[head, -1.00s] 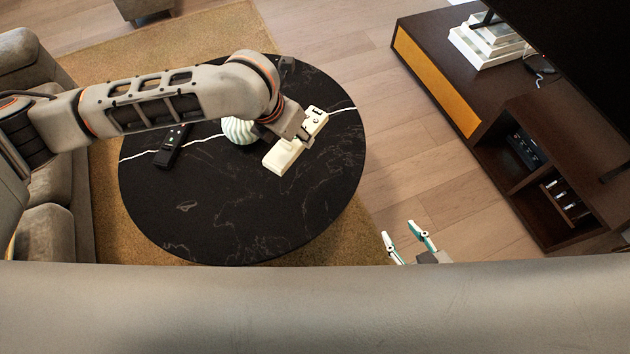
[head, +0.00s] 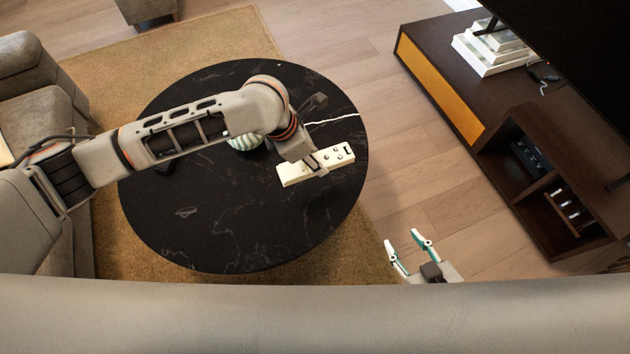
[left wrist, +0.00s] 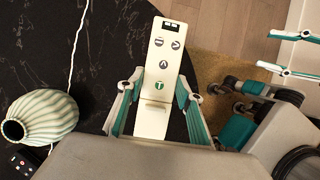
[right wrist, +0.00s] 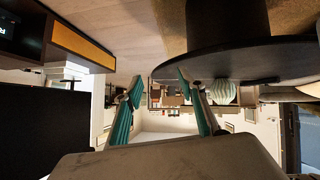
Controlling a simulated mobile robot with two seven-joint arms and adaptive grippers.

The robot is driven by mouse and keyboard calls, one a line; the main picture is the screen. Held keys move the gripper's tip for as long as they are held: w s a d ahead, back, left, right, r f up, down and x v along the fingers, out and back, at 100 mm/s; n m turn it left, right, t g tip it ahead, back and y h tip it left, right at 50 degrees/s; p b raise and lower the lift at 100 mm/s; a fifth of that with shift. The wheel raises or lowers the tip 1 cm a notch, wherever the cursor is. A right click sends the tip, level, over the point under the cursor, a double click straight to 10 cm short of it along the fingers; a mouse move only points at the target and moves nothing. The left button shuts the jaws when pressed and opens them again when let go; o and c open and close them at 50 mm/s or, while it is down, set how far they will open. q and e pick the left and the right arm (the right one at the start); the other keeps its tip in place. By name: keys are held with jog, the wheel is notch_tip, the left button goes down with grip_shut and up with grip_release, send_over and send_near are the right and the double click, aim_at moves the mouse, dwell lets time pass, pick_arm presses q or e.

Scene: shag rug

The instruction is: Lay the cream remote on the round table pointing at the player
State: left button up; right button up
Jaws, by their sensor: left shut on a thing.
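The cream remote (head: 335,158) is in my left gripper (head: 317,162), over the right part of the round black table (head: 240,225). Its buttoned end points right, toward the TV stand. I cannot tell whether it touches the table top. In the left wrist view the fingers (left wrist: 158,92) are on both sides of the remote (left wrist: 161,60), buttons facing the camera. A dark box (head: 527,157) sits in the stand's open shelf; it may be the player. My right gripper (head: 402,240) is open and empty beyond the table's lower right edge; it also shows in the right wrist view (right wrist: 158,86).
A ribbed pale vase (head: 243,142) stands on the table, partly behind my left arm; it also shows in the left wrist view (left wrist: 40,118). A dark remote (head: 165,168) is mostly hidden by that arm. The table's front is clear. The TV stand (head: 440,75) is at right.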

pick_arm(q)
notch_tip(320, 180, down, 8)
jog(key=shift+r+b, duration=0.15)
jog(key=shift+b, duration=0.7)
jog(key=shift+f, duration=0.35)
notch_tip(320, 180, down, 4)
jog(key=shift+s+f+b, duration=0.15)
jog(key=shift+f+b, duration=0.05)
jog(key=shift+b, duration=0.55)
jog(key=shift+f, duration=0.25)
jog(key=shift+w+r, duration=0.15)
jog(key=shift+w, duration=0.05)
jog(key=o, duration=1.2)
jog(key=shift+c, duration=0.2)
pick_arm(e)
jog(key=shift+w+a, duration=0.4)
jog(key=shift+a, duration=0.3)
